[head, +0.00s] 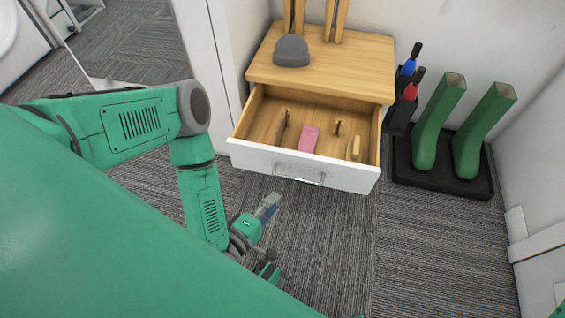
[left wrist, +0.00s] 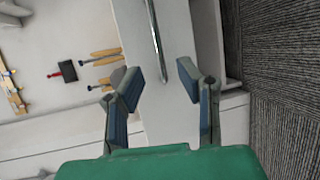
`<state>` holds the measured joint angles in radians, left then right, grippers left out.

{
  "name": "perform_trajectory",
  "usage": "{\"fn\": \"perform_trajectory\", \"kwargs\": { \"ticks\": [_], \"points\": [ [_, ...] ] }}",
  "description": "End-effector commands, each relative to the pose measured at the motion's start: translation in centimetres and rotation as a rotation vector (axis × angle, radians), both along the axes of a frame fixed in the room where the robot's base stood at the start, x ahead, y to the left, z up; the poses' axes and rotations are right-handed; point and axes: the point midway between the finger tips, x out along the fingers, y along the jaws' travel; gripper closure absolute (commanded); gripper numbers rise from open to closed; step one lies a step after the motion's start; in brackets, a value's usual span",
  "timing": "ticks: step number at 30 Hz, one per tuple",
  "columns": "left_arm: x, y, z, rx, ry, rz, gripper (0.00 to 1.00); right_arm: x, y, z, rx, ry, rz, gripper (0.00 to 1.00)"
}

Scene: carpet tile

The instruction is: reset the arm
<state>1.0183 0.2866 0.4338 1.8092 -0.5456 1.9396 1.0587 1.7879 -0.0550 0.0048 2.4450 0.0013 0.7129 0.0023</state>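My left arm (head: 140,120) reaches in from the left of the head view and bends down towards the carpet. My left gripper (head: 268,207) is low, in front of the open drawer and apart from it. In the left wrist view the two blue-grey fingers of the left gripper (left wrist: 159,77) stand apart with nothing between them. A metal handle (left wrist: 156,40) on a white panel shows beyond the fingers. My right gripper is not in view.
The white-fronted drawer (head: 250,150) stands open and holds a pink block (head: 308,139) and small wooden items. A grey cap (head: 291,50) lies on the wooden cabinet top (head: 350,70). Green boots (head: 437,120) stand on a black tray (head: 450,185) at right. Carpet (head: 400,260) in front is clear.

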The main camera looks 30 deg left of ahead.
Motion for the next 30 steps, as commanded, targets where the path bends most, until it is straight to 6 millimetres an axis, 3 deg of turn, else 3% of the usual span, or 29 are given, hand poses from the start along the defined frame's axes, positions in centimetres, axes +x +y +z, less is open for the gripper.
{"fn": "perform_trajectory", "kwargs": {
  "ticks": [21, 26, 30],
  "points": [
    [-0.4, -0.5, 0.1, 0.028, 0.023, -0.029, 0.69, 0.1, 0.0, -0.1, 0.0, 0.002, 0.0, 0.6],
    [-0.3, -3.5, -0.2, 0.256, 0.188, -0.255, 0.69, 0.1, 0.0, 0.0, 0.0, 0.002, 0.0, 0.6],
    [-3.0, -3.8, -0.2, 0.611, 0.403, -0.594, 0.69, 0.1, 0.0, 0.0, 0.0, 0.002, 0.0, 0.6]
  ]
}}
